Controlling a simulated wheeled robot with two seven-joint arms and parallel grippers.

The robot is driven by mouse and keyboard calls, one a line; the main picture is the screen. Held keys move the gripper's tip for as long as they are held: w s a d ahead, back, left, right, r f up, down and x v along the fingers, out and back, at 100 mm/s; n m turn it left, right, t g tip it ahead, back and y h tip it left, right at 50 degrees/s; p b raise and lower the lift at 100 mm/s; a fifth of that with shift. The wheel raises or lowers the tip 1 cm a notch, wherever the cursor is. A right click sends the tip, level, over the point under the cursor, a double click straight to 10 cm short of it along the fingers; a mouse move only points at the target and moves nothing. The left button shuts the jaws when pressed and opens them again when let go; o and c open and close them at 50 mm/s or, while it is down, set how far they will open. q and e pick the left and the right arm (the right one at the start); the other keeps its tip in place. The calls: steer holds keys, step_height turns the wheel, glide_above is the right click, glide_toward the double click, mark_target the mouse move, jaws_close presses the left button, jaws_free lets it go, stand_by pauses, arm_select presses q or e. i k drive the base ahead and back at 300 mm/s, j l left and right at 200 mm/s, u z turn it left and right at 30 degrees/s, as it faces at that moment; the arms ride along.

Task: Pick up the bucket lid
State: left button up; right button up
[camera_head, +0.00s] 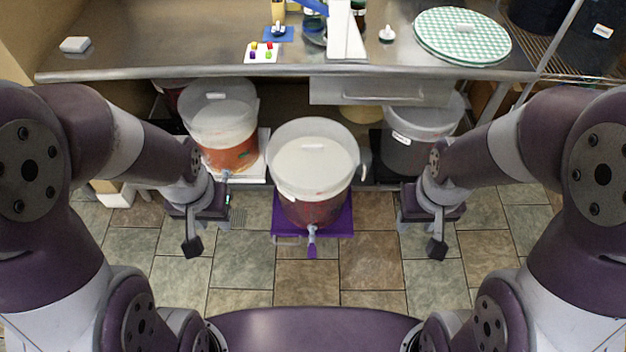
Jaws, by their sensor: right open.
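A round lid with a green-and-white checked top (440,25) and a small white handle lies flat on the steel counter at the back right. The middle bucket (313,205) stands upright on a purple base, its pale top (312,165) facing up. My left gripper (193,240) hangs empty over the floor, left of the middle bucket; its finger gap is not clear. My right gripper (437,242) is open and empty over the floor, right of that bucket. Both are well apart from the checked lid.
An orange-filled bucket (228,158) stands behind left, and a grey bucket (405,155) behind right under the counter. The tiled floor (370,260) in front is clear.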

mark_target(306, 154)
steer(key=i+j+z, duration=0.25)
steer(key=j+z, duration=0.2)
steer(key=i+j+z, duration=0.2)
steer(key=j+z, duration=1.15)
steer(key=j, duration=0.2)
steer(key=j+z, duration=0.5)
steer(key=k+j+z, duration=0.2)
steer(key=j+z, duration=0.25)
steer(key=j, duration=0.1)
